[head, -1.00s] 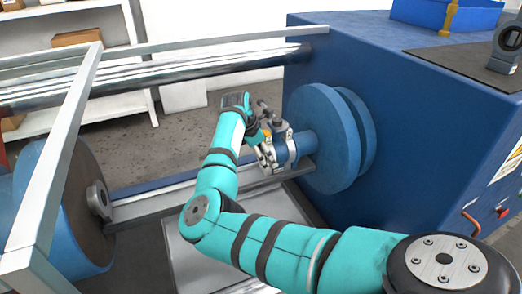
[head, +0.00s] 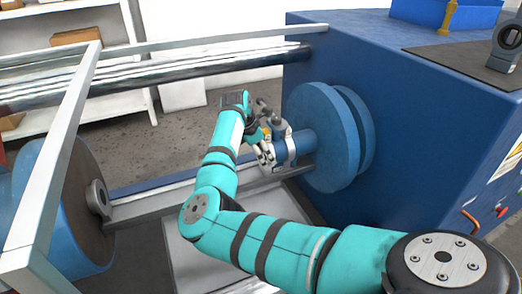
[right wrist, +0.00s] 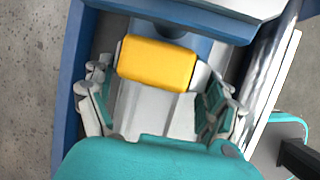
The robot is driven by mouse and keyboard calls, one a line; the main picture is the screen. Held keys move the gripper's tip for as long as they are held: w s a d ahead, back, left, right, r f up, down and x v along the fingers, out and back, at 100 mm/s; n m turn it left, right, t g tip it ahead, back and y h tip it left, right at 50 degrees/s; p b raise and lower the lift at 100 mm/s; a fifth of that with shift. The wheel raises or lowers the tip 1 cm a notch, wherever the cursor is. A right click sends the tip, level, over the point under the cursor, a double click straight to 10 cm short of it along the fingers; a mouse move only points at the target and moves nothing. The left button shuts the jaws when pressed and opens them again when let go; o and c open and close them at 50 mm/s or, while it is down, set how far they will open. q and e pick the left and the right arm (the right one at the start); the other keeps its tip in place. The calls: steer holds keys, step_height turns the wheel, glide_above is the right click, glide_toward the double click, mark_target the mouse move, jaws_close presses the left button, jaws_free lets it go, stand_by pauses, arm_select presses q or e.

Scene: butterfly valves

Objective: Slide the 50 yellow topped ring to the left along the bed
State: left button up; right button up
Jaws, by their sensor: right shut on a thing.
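The yellow-topped ring (right wrist: 157,62) lies across the gap between the fingers of my right gripper (right wrist: 160,98) in the right wrist view. In the head view only a little of the yellow shows beside the blue shaft stub (head: 302,142). There my right gripper (head: 266,150) is at the left end of that stub, shut on the ring. My own fingers and wrist hide most of the ring, and I cannot read any number on it. The machine bed (head: 150,206) runs left below. My left gripper is not in view.
A blue double disc (head: 330,135) stands just right of the gripper, against the blue housing (head: 420,120). Another blue disc (head: 75,205) is at the far left. A pale frame (head: 50,150) crosses the left side. The space between the discs above the bed looks open.

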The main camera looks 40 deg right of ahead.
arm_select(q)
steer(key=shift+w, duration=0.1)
arm_select(e)
steer(key=shift+a, duration=0.15)
